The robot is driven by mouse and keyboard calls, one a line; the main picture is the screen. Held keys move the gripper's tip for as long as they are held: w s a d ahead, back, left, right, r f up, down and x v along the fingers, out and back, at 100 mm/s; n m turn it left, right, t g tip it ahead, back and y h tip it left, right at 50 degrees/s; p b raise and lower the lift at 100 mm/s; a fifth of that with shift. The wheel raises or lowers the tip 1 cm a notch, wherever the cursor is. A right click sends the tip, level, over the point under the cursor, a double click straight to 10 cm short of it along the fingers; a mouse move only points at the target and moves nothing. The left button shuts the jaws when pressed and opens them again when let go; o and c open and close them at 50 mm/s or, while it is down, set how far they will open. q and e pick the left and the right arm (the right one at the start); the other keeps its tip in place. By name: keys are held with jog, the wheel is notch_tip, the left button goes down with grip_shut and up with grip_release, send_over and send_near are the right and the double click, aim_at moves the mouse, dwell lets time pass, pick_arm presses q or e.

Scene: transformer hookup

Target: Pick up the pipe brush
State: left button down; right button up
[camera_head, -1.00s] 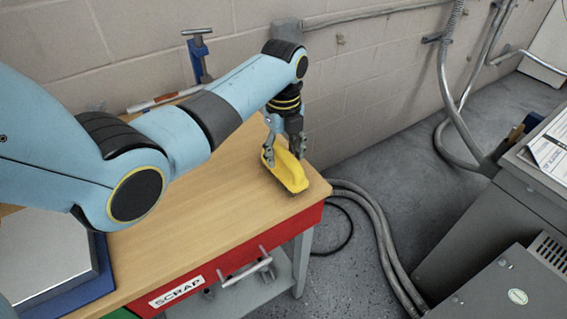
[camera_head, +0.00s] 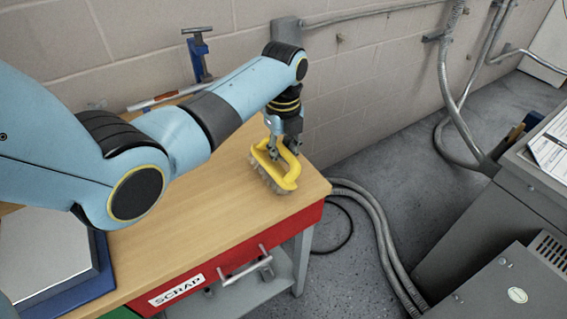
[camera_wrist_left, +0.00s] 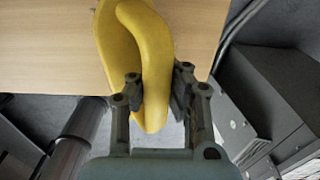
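The pipe brush (camera_head: 268,164), with a yellow loop handle and pale bristles underneath, is at the right end of the wooden bench. My left gripper (camera_head: 284,150) is over it, pointing down, with its fingers around the handle. In the left wrist view, the two fingers (camera_wrist_left: 158,80) press on either side of the yellow handle (camera_wrist_left: 150,45). The brush appears slightly raised and tilted, but its bristle tips are close to the bench top, so I cannot tell whether they touch it. My right gripper is not in view.
The wooden bench top (camera_head: 215,215) is clear around the brush. A metal plate on a blue base (camera_head: 45,250) is at left. A blue clamp (camera_head: 198,58) and a long tool (camera_head: 165,100) are at the back. Hoses (camera_head: 375,230) and a grey cabinet (camera_head: 455,235) stand right.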

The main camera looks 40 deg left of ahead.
aim_at(284, 146)
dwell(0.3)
pick_arm(q)
jog(key=shift+r, duration=0.55)
notch_tip(284, 146, up, 2)
jog(key=shift+w+r, duration=0.1)
jog(key=shift+r, duration=0.15)
jog(key=w+d+r+b, duration=0.1)
jog(key=d+r+b, duration=0.1)
jog(key=d+r, duration=0.5)
jog(key=d, duration=0.4)
jog(key=shift+d+r, duration=0.25)
jog(key=shift+d, duration=0.05)
